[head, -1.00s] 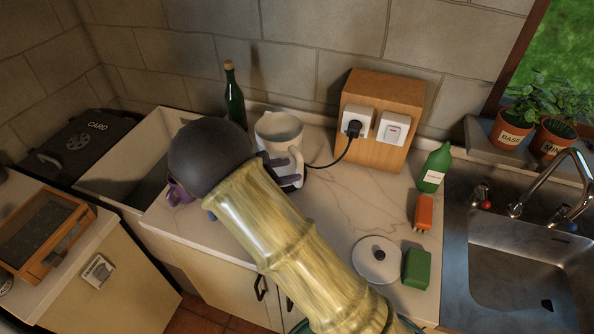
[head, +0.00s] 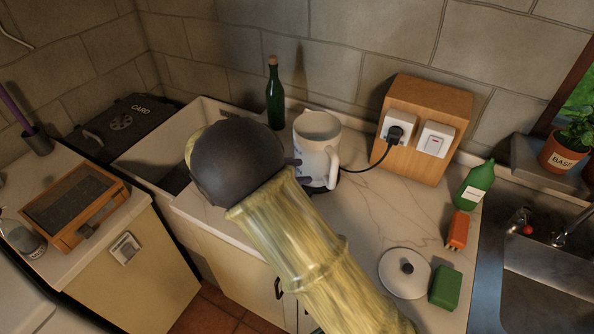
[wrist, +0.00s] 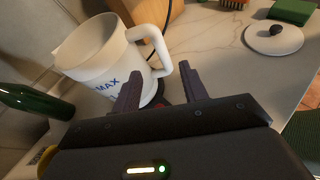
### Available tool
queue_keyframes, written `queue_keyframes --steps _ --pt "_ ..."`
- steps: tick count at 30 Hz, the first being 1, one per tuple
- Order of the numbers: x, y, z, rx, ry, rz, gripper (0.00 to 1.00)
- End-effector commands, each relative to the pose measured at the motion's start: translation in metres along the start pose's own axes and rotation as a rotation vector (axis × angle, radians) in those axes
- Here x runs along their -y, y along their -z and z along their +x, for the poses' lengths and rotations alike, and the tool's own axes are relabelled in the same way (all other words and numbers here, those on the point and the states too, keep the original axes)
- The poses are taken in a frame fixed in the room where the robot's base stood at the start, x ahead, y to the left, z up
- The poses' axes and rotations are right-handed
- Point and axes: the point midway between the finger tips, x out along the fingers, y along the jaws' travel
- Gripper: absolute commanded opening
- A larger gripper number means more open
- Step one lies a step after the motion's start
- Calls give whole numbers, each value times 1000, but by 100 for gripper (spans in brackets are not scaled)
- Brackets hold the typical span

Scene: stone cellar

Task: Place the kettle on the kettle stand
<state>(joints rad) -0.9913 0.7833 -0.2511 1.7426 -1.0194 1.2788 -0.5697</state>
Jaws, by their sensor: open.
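The white kettle (head: 312,152) stands upright, without a lid on, near the back of the marble counter. In the wrist view the kettle (wrist: 92,58) shows blue MAX lettering, and its handle faces my gripper. The dark kettle stand (head: 318,189) shows under the kettle's near side; the kettle appears to sit on it, though the seating is mostly hidden. My gripper (wrist: 160,72) is open, with a finger on each side of the space just in front of the handle and nothing gripped. In the head view my arm hides most of the gripper.
A white lid (head: 391,279) with a dark knob lies near the front edge beside a green sponge (head: 445,287). An orange brush (head: 458,230) and green bottle (head: 474,186) are by the sink. A dark bottle (head: 275,98) stands behind. A cord runs to the wooden socket box (head: 447,108).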

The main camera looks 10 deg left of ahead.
Motion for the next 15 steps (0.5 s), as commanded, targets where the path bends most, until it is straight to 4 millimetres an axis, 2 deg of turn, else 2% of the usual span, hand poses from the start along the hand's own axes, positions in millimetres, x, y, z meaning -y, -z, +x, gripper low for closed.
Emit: queue_keyframes --steps 7,10,13,15 --pt "0 0 1 -1 1 1 43" --pt "6 -3 8 -25 26 22 43" --pt "23 -9 27 -103 98 88 43" --pt "43 -13 45 -185 177 168 43"
